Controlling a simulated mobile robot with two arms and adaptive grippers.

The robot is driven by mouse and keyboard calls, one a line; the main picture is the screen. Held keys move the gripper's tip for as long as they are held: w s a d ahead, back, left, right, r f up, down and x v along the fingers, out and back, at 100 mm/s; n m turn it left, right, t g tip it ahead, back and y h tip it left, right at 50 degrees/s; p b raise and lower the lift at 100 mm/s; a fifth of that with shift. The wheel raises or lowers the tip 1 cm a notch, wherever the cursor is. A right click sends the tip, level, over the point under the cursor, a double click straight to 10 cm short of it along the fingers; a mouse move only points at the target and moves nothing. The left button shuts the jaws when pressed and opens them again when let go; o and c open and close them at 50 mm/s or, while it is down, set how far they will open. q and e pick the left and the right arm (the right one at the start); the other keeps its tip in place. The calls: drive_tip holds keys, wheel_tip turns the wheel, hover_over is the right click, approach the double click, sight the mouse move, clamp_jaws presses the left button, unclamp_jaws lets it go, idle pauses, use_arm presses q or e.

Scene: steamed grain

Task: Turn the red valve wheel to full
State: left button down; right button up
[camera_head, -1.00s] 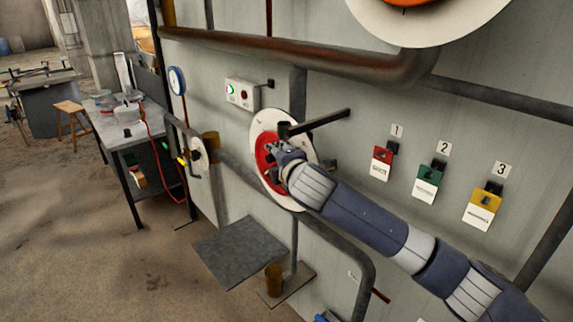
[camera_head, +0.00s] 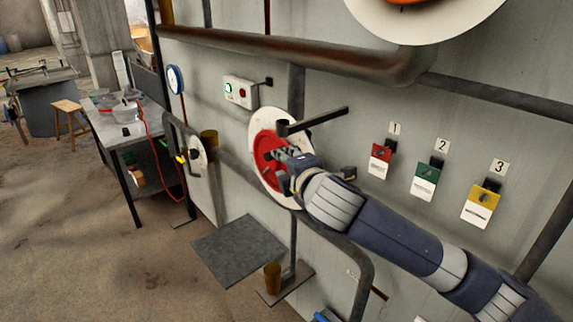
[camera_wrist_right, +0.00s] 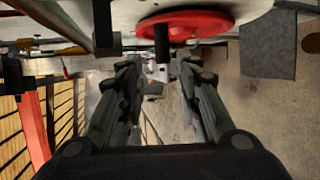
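The red valve wheel (camera_head: 266,147) sits in front of a round white plate (camera_head: 261,121) on the grey wall panel. My right gripper (camera_head: 281,156) is at the wheel's right side and covers part of it. In the right wrist view the red wheel (camera_wrist_right: 205,23) is at the top, with a dark handle peg (camera_wrist_right: 162,42) sticking down from it. The open right gripper (camera_wrist_right: 158,65) has its two fingers spread, with the peg just past the tips, between them in the picture. I cannot tell whether they touch it. My left gripper is not in view.
A dark bar (camera_head: 318,119) juts out just above the wheel. A rusty pipe (camera_head: 290,53) runs overhead. Red, green and yellow tags (camera_head: 480,205) hang at right. A grey plate (camera_head: 238,250) is below. A table (camera_head: 128,133) stands at left.

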drive_tip(key=f+m+y+b, duration=0.1)
drive_tip(key=f, duration=0.1)
drive_tip(key=a+f+y+b, duration=0.1)
drive_tip(key=b, duration=0.1)
drive_tip(key=f+m+y+b, duration=0.1)
drive_tip(key=f+b, duration=0.1)
drive_tip(key=shift+w+a+f+m, duration=0.1)
drive_tip(key=shift+a+f+m, duration=0.2)
drive_tip(key=shift+a+f, duration=0.1)
clamp_jaws()
drive_tip(key=s+d+f+m+t+y+b, duration=0.3)
drive_tip(key=d+f+m+t+y+b, duration=0.25)
drive_tip(key=d+m+y+b, duration=0.45)
drive_tip(key=w+a+r+m+h+p, duration=0.2)
drive_tip(key=w+a+r+p, duration=0.2)
drive_tip(key=w+a+r, duration=0.3)
drive_tip(key=shift+w+a+g+p, duration=0.35)
drive_tip(key=shift+w+a+p, duration=0.05)
drive_tip(key=shift+w+a, duration=0.85)
drive_tip(key=shift+r, duration=0.25)
drive_tip(key=shift+w+a+r, duration=0.1)
drive_tip(key=shift+w+r, duration=0.05)
drive_tip(key=shift+r, duration=0.05)
